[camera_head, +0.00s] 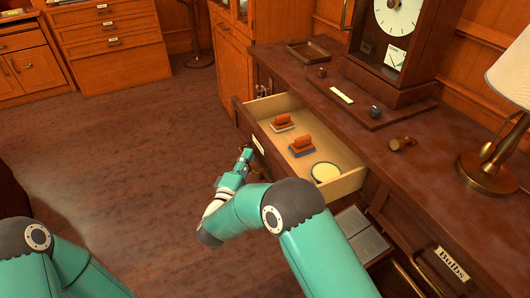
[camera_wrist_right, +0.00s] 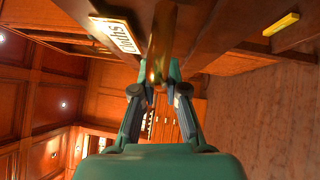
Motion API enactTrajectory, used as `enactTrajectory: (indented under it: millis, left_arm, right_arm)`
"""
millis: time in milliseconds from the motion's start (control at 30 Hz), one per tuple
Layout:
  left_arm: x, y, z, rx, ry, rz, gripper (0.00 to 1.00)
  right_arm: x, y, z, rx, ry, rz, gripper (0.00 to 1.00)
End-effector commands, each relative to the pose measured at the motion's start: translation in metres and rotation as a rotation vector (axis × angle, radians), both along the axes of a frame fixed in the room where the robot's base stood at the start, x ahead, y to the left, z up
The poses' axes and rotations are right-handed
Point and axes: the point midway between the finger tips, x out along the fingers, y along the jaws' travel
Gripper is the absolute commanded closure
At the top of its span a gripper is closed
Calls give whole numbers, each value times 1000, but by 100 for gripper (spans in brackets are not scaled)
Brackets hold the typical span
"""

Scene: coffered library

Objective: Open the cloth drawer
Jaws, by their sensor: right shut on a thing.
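The cloth drawer (camera_head: 345,184) stands pulled out of the dark wooden cabinet, its pale inside open to view. It holds two orange-brown blocks on small bases (camera_head: 282,123) (camera_head: 301,147) and a round pale tin (camera_head: 325,172). A label reading "Cloths" (camera_wrist_right: 115,33) is on its front in the wrist view. My right gripper (camera_head: 246,156) is at the drawer's front. In the wrist view its fingers (camera_wrist_right: 160,88) are shut on the brass handle (camera_wrist_right: 161,45). My left arm shows at the lower left; its gripper is out of view.
The cabinet top (camera_head: 425,125) bears a clock (camera_head: 396,45), a small tray (camera_head: 308,52) and a lamp (camera_head: 490,170). Below and right of the open drawer are grey slatted things (camera_head: 360,235) and a front labelled "Bulbs" (camera_head: 452,264). The floor (camera_head: 120,150) on the left is clear.

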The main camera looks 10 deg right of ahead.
Motion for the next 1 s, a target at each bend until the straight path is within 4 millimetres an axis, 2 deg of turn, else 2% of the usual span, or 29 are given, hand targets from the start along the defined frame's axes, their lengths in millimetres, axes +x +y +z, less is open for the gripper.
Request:
enactTrajectory:
  millis: [33,200,567,600,767,1000]
  left_arm:
    - [0,0,1,0,0,0,60]
    - [0,0,2,0,0,0,60]
    - [0,0,1,0,0,0,60]
    - [0,0,2,0,0,0,60]
    - [0,0,2,0,0,0,60]
    - [0,0,2,0,0,0,60]
  right_arm:
    - [-3,5,-6,-3,15,-2,100]
    - [-6,17,-7,-4,16,0,100]
    - [-7,19,-8,-4,20,-1,100]
    - [-7,19,-8,-4,20,-1,86]
    - [-6,19,-7,-3,16,0,62]
    - [-5,20,-4,-1,8,2,62]
